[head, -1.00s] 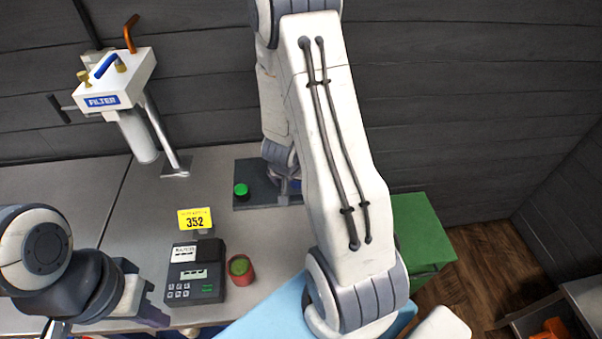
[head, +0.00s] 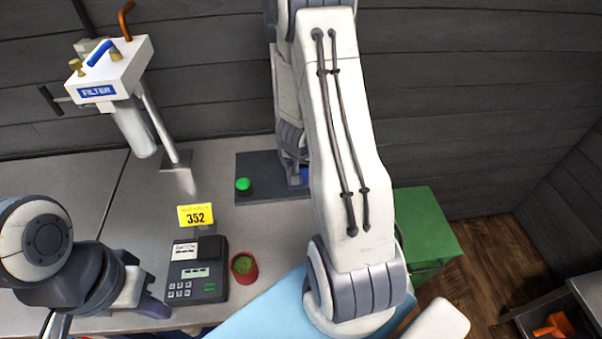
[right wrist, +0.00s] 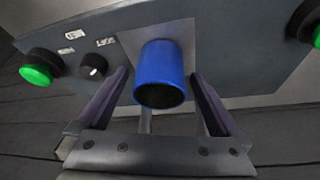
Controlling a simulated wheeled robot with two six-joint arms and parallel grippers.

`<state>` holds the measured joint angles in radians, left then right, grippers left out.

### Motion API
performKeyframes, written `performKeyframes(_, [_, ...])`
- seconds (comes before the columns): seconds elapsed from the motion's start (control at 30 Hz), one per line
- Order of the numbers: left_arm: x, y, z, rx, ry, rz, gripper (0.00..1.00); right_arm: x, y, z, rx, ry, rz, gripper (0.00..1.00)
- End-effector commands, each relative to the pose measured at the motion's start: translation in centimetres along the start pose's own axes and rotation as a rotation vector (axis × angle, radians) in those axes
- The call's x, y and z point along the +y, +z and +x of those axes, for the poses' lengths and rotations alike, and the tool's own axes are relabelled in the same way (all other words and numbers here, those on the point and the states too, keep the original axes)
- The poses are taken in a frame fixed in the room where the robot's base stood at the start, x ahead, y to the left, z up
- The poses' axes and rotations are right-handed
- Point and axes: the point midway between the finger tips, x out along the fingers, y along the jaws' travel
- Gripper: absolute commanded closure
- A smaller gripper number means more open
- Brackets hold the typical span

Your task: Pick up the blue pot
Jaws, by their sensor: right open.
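The blue pot (right wrist: 160,72) stands on a light square plate on the dark panel in the right wrist view. Its dark open mouth faces the camera. My right gripper (right wrist: 160,80) is open, with one finger on each side of the pot and visible gaps between. In the head view only a small blue sliver of the pot (head: 304,176) shows beside my right arm, which hides the rest. My left gripper (head: 145,304) is at the lower left, partly cut off; its opening is unclear.
A green button (head: 243,185) sits left of the pot on the dark panel (head: 258,165). A filter unit (head: 110,75), yellow 352 sign (head: 195,215), keypad device (head: 197,270) and red cup (head: 243,267) stand on the bench. A green box (head: 425,230) is at right.

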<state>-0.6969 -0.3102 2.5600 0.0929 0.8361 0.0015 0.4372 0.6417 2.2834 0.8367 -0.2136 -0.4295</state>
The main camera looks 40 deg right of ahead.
Motion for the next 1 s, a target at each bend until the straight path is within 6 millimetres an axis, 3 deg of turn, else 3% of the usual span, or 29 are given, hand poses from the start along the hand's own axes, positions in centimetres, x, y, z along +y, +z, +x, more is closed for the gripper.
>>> performKeyframes(0.03, [0.0,0.0,0.0,0.0,0.0,0.0,1.0,0.0,0.0,0.0,0.0,0.0,0.0,0.08])
performKeyframes(0.2, [0.0,0.0,0.0,0.0,0.0,0.0,1.0,-0.1,0.0,0.0,0.0,0.0,-0.001,0.73])
performKeyframes(0.27, [0.0,0.0,0.0,0.0,0.0,0.0,1.0,-0.1,0.0,0.0,0.0,0.0,-0.001,0.94])
performKeyframes(0.3, [0.0,0.0,0.0,0.0,0.0,0.0,1.0,-0.1,0.0,-0.1,0.001,-0.001,-0.002,1.0])
performKeyframes(0.63, [0.1,0.0,-0.6,0.0,0.0,0.0,1.0,-0.2,-0.3,-0.8,0.002,-0.001,-0.003,1.0])
performKeyframes(0.9, [0.3,-0.2,-3.7,0.0,0.0,-0.001,1.0,-0.3,-1.8,-4.4,0.003,-0.002,-0.002,1.0])
performKeyframes(1.0, [0.2,-0.2,-2.7,0.0,0.0,-0.002,1.0,1.9,-1.6,-5.0,0.004,0.0,0.005,1.0])
